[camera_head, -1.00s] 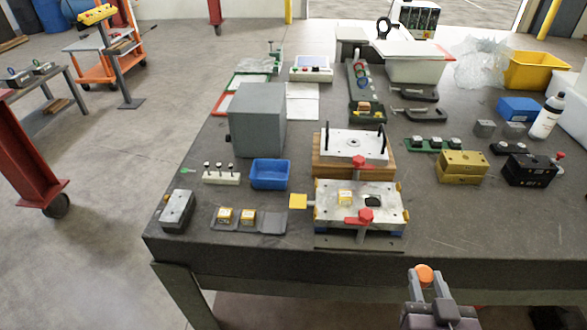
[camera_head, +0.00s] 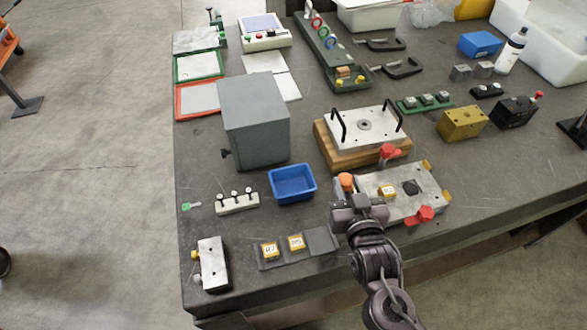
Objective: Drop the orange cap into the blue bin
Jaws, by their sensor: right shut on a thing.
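The orange cap (camera_head: 346,181) is in the jaws of my right gripper (camera_head: 348,190), which is shut on it. The gripper is over the left edge of the metal mould plate with red clamps (camera_head: 400,205), and it hides part of that plate. The small open blue bin (camera_head: 291,184) stands on the table, left of the cap and apart from it. The bin looks empty. My left gripper is not in view.
A grey box (camera_head: 254,118) stands behind the bin. A plate with black handles on a wooden block (camera_head: 364,126) lies behind the cap. A white peg strip (camera_head: 237,203) is left of the bin. A dark tray with yellow-topped pieces (camera_head: 319,240) lies in front.

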